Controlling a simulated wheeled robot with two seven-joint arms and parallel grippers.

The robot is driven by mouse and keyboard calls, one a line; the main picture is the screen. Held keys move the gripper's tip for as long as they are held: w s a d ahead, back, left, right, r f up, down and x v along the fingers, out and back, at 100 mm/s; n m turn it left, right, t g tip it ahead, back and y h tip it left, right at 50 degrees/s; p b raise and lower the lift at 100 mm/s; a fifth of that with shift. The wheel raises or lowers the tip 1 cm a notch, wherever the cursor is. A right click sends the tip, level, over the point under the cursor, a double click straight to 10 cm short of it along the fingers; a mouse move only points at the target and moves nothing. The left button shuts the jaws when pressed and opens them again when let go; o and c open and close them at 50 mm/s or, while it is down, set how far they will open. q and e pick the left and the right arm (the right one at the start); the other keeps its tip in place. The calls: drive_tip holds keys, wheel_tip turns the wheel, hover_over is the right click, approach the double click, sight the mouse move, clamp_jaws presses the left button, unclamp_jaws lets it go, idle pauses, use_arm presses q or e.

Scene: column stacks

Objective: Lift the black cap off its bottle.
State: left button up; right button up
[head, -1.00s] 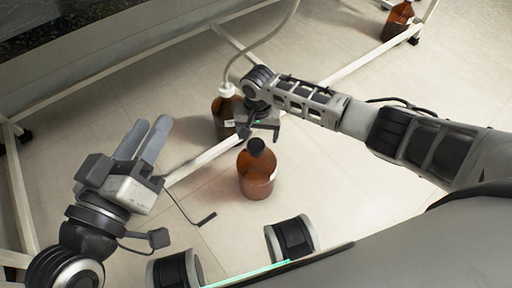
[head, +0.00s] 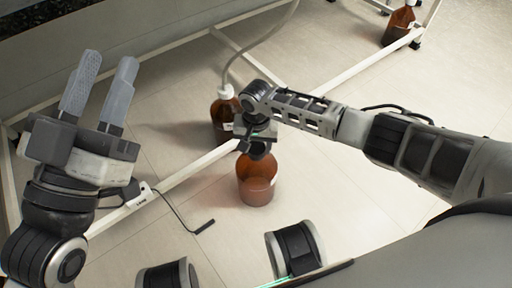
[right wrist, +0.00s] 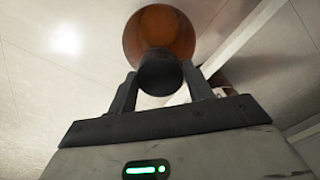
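The brown bottle (head: 257,190) stands upright on the floor in the middle of the head view. Its black cap (right wrist: 160,73) shows in the right wrist view, in line with the bottle's top, where the bottle (right wrist: 160,33) is an orange-brown round shape. My right gripper (head: 258,152) is over the bottle's top and hides much of the cap there. In the right wrist view its fingers (right wrist: 159,72) stand apart on both sides of the cap, with no clear grip seen. My left gripper (head: 109,60) is open and empty at the left, away from the bottle.
A second brown bottle (head: 225,112) with a white cap and tube stands just behind, beside a white frame bar (head: 200,164). Another brown bottle (head: 398,24) stands at the far upper right. Floor right of the bottle is clear.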

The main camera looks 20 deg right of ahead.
sight(256, 149)
drive_tip(key=shift+r, duration=0.1)
